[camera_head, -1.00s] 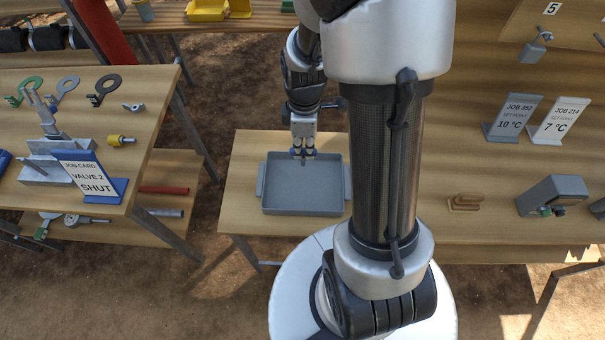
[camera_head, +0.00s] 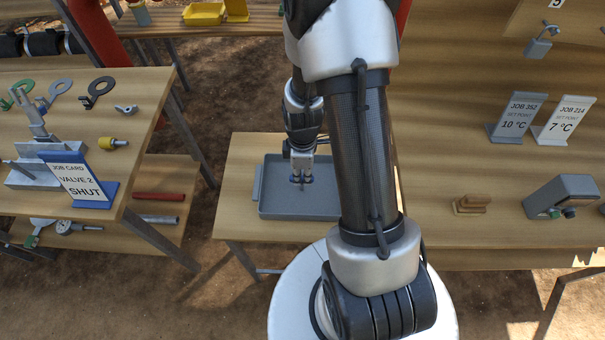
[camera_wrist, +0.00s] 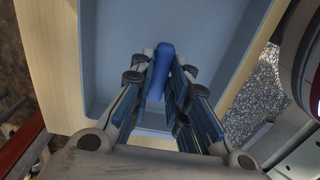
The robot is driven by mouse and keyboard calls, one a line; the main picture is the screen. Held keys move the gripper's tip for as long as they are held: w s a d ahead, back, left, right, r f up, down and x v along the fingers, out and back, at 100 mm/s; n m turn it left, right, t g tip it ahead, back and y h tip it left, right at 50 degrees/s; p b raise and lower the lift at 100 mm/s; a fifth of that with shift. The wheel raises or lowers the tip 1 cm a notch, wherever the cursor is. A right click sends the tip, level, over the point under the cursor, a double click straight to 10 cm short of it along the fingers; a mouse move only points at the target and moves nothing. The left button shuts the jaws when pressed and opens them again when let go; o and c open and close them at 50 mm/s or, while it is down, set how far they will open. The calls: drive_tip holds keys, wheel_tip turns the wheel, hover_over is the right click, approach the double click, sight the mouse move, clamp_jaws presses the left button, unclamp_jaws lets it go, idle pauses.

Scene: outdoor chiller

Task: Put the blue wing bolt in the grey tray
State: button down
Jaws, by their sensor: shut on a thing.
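The grey tray (camera_head: 283,209) sits on a small wooden table in the middle of the head view. It fills the upper part of the wrist view (camera_wrist: 190,20). My gripper (camera_head: 301,180) points down over the tray in the head view. In the wrist view its fingers (camera_wrist: 160,85) are shut on the blue wing bolt (camera_wrist: 161,66), which shows as a blue shape between the fingertips, over the tray floor. I cannot tell whether the bolt touches the tray. The tray's right end is hidden behind my arm in the head view.
The left table holds a job card (camera_head: 78,180), a yellow-ended fitting (camera_head: 113,143), a grey wing bolt (camera_head: 126,109) and ring-shaped tags. The right bench holds two set-point cards (camera_head: 517,116), a wooden block (camera_head: 471,203) and a grey box (camera_head: 562,196). The tray looks otherwise empty.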

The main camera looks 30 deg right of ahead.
drive_tip(key=shift+f, duration=0.15)
drive_tip(key=c, duration=1.5)
unclamp_jaws()
drive_tip(key=shift+c, duration=0.2)
wheel_tip(320, 180, up, 12)
drive_tip(key=p, duration=0.4)
wheel_tip(320, 180, up, 14)
drive_tip(key=m+t, duration=0.2)
drive_tip(key=m, duration=0.2)
hover_over(302, 177)
drive_tip(key=s+a, duration=0.3)
drive_tip(key=a, duration=0.2)
drive_tip(key=s+a+r+m+t, duration=0.2)
drive_tip(key=s+a+r+m, duration=0.3)
drive_tip(key=s+r+m, duration=0.2)
drive_tip(key=s+r, duration=0.2)
drive_tip(key=s, duration=0.1)
drive_tip(key=shift+s+a+r+t, duration=0.25)
drive_tip(key=shift+s+a+t, duration=0.05)
drive_tip(key=shift+s+a, duration=0.05)
